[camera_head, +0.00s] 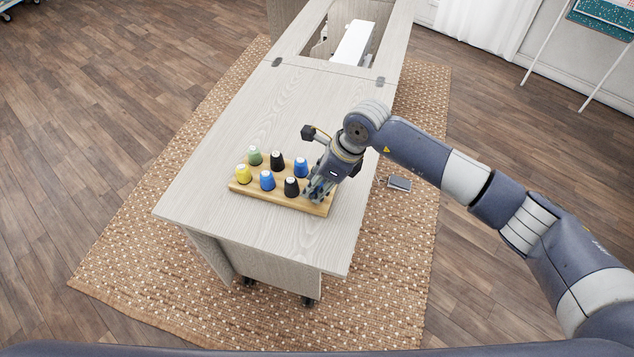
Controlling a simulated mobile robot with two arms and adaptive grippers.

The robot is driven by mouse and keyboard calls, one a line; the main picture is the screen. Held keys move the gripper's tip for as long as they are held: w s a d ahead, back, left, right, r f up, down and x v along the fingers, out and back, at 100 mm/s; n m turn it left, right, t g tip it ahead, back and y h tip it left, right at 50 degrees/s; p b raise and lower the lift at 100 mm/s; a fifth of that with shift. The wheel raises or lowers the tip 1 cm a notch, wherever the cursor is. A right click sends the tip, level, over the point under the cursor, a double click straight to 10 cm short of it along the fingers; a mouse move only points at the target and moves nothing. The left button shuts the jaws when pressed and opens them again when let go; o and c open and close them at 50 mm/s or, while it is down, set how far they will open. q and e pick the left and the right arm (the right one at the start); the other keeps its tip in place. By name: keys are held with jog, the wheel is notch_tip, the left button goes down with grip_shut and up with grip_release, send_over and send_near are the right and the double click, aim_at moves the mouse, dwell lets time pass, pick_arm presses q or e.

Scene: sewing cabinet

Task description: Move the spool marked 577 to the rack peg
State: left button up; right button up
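A wooden rack (240,188) lies on the cabinet top and bears several spools on its pegs. In the back row are a green spool (255,157), a black spool (277,160) and a blue spool (301,167). In the front row are a yellow spool (243,174), another blue spool (267,180) and another black spool (291,187). No number is readable on any spool. My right gripper (312,196) points down over the rack's right end, beside the front black spool. Its fingers hide that end, and I cannot tell whether they hold anything. My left gripper is not in view.
The pale cabinet top (215,135) has free room behind and left of the rack. Its near edge lies close in front of the rack. Farther back, an opening holds a white machine (353,43). A small grey object (399,183) lies on the rug (400,235) at right.

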jog(key=o, duration=0.3)
jog(key=v, duration=1.2)
jog(key=shift+s+a, duration=0.1)
